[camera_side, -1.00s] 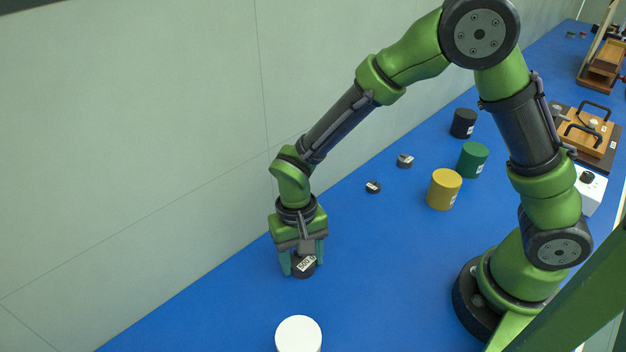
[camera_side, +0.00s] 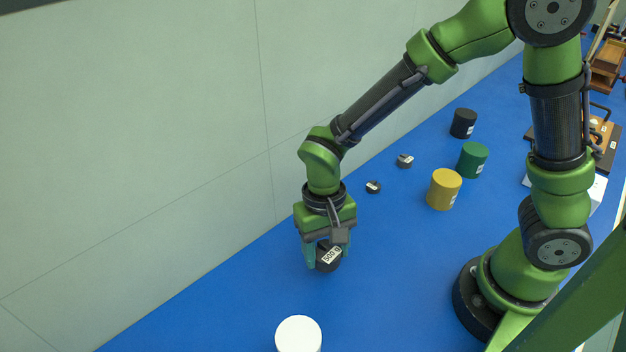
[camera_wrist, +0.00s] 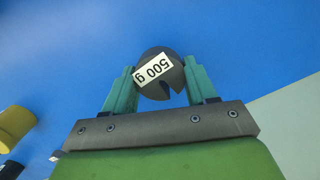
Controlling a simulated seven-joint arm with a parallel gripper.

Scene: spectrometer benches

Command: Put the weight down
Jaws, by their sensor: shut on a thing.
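The weight (camera_side: 328,257) is a dark slotted disc with a white label reading 500 g. My gripper (camera_side: 328,258) is shut on it, with one teal finger on each side. In the side view the weight is at or just above the blue bench; I cannot tell whether it touches. In the wrist view the weight (camera_wrist: 158,72) sits between the fingertips of my gripper (camera_wrist: 160,85), its slot facing the palm.
A white cylinder (camera_side: 298,334) stands in front. Two small dark weights (camera_side: 373,187) (camera_side: 405,161) lie behind to the right. Yellow (camera_side: 444,190), green (camera_side: 472,160) and black (camera_side: 463,123) cylinders stand farther right. The blue bench (camera_side: 230,300) is clear around the gripper; a wall (camera_side: 130,150) runs behind.

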